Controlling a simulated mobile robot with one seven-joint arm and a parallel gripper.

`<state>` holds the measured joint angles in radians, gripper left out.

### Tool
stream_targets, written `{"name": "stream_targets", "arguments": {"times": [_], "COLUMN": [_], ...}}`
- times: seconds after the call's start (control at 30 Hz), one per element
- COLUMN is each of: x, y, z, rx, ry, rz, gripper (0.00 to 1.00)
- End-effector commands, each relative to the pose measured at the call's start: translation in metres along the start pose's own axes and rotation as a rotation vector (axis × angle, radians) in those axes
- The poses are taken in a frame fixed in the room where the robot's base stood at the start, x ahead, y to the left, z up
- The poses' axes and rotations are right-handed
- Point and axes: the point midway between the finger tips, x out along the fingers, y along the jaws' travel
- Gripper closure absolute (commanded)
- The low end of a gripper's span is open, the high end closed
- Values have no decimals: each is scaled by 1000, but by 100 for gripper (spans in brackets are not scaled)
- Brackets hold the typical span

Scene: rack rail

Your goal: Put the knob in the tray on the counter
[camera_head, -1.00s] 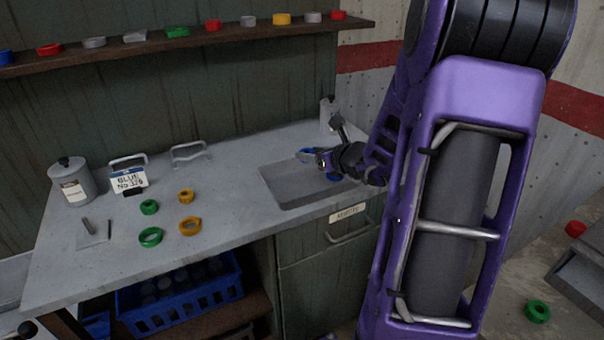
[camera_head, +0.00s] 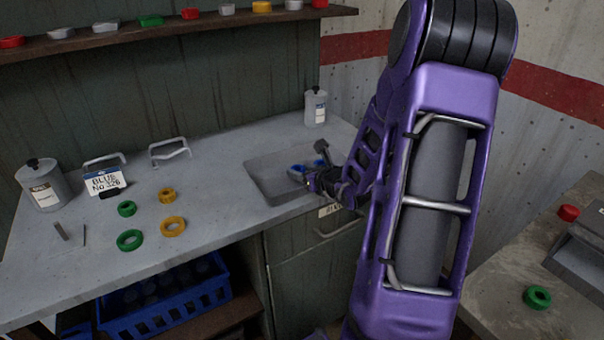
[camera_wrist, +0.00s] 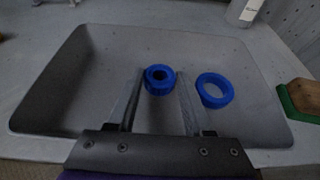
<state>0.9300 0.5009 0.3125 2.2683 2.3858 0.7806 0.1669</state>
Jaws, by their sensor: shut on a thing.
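The grey tray (camera_head: 268,188) is a shallow rectangular basin set in the counter. My gripper (camera_head: 300,174) reaches into it from the right. In the wrist view my gripper (camera_wrist: 160,84) has its two fingers on either side of a blue knob (camera_wrist: 160,73), a thick ring with a dark hole, and is shut on it. The knob is within the tray's outline; whether it touches the floor I cannot tell. A second, wider blue ring (camera_wrist: 203,94) lies in the tray to the right, apart from the fingers. A sign (camera_head: 105,182) reads "BLUE No 326".
Green (camera_head: 129,240) and yellow (camera_head: 172,226) rings lie on the counter left of the tray. A lidded canister (camera_head: 44,186) stands at the left, a white bottle (camera_head: 316,108) behind the tray. A shelf (camera_head: 180,27) with coloured parts runs above.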

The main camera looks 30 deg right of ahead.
Motion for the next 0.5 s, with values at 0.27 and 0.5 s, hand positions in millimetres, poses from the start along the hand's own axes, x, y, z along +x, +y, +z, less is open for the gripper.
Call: {"name": "stream_targets", "arguments": {"times": [0.27, 0.5], "x": [1, 1], "y": [0, 0], "z": [-1, -2], "rx": [-1, -1], "ry": [-2, -2], "rz": [0, -1], "gripper": [100, 20]}}
